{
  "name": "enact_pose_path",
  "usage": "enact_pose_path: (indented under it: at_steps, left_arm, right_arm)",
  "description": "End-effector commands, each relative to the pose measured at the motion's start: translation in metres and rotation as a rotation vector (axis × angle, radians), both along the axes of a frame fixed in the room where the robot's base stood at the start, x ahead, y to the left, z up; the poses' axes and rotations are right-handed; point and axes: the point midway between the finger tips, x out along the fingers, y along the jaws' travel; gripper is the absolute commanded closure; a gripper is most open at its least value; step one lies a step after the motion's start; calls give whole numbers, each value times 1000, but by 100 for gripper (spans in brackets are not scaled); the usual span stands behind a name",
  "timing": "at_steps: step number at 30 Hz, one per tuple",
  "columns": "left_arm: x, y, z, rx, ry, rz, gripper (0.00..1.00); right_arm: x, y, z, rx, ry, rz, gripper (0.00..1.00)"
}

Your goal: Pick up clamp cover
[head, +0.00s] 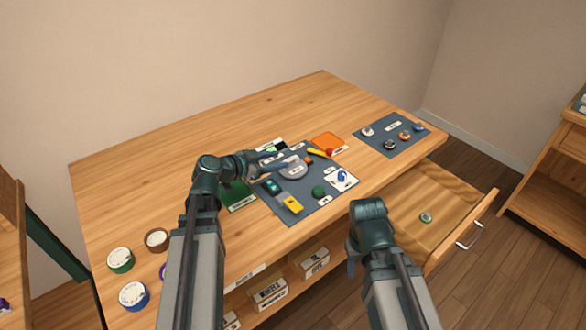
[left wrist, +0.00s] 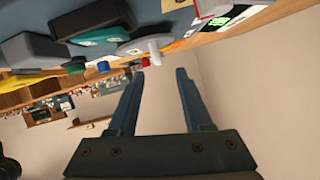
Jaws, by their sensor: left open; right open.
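A grey rounded piece (head: 293,166), possibly the clamp cover, lies on the dark grey mat (head: 316,208) in the middle of the table. In the left wrist view a grey disc (left wrist: 135,45) with a pale knob shows near the top, just past the fingertips. My left gripper (head: 281,162) is open and empty beside the grey piece, its fingers pointing right towards it. It also shows in the left wrist view (left wrist: 160,74), with nothing between its fingers. My right gripper (head: 351,268) is open in front of the table edge, mostly hidden by its own wrist.
The mat also holds a yellow piece (head: 293,205), a teal device (head: 272,187) and a green knob (head: 319,192). A second mat (head: 376,148) with several round parts lies at right. An open drawer (head: 452,208) holds a small green part (head: 426,218). Tape rolls (head: 121,260) stand at left.

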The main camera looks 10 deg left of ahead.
Motion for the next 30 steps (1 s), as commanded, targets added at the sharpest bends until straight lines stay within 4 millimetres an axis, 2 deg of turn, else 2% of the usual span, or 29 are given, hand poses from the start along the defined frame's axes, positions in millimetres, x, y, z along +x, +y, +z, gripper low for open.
enact_pose_path:
  at_steps: [6,10,18,26,27,30]
  left_arm:
    - [19,-13,-20,2,0,-4,50]
    - [33,-23,-25,0,0,-2,50]
    - [35,-25,-24,0,0,-1,50]
    - [35,-25,-24,1,0,-1,97]
    - [35,-25,-24,1,0,-1,100]
    - [35,-25,-24,1,0,-1,100]
  right_arm:
    - [0,0,-20,0,0,0,50]
    - [0,0,-25,0,0,0,50]
    - [0,0,-24,0,0,0,50]
    - [0,0,-24,0,0,0,50]
    - [0,0,-24,0,0,0,50]
    - [0,0,-24,0,0,0,50]
